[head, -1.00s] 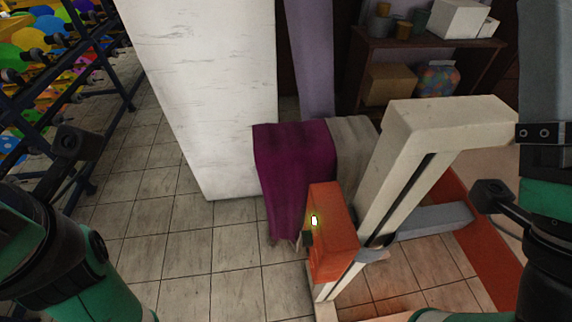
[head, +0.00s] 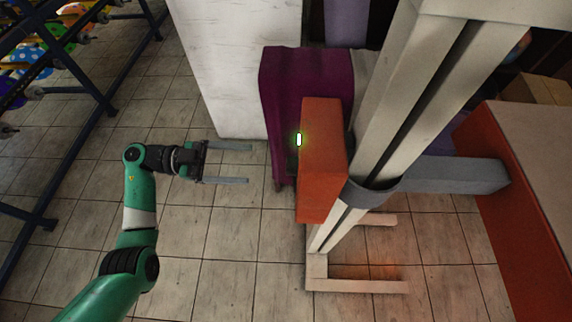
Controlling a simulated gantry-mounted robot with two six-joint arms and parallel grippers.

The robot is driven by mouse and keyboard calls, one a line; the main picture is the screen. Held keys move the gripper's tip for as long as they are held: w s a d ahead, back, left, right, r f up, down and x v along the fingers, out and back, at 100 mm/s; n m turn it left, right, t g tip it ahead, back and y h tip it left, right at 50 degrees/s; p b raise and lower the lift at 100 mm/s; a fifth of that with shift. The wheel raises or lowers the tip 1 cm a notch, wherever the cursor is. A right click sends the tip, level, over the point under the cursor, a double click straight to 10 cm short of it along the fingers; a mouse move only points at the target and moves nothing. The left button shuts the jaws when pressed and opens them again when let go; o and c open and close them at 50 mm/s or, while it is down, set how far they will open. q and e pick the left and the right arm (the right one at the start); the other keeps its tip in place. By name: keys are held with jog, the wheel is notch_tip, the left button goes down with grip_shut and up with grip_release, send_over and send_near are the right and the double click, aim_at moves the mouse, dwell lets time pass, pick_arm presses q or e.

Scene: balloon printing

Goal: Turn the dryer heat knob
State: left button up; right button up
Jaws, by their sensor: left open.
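My left gripper (head: 248,164) is open and empty to the left of the box. Its two grey fingers point right, toward the box's left side, with a clear gap between. My right gripper is not in view.
A purple cloth-covered item (head: 290,85) stands right behind the box, by a white pillar (head: 235,70). A grey arm (head: 455,172) runs from the post to a large orange-red body (head: 535,170) at right. A dark rack (head: 85,70) is at left. Tiled floor lies open between.

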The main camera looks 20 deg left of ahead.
aim_at(292, 166)
pick_arm(q)
jog(key=b+x, duration=0.1)
jog(key=x, duration=0.9)
jog(key=shift+b, duration=0.35)
jog(key=shift+r, duration=0.1)
jog(key=shift+c, duration=0.3)
grip_shut()
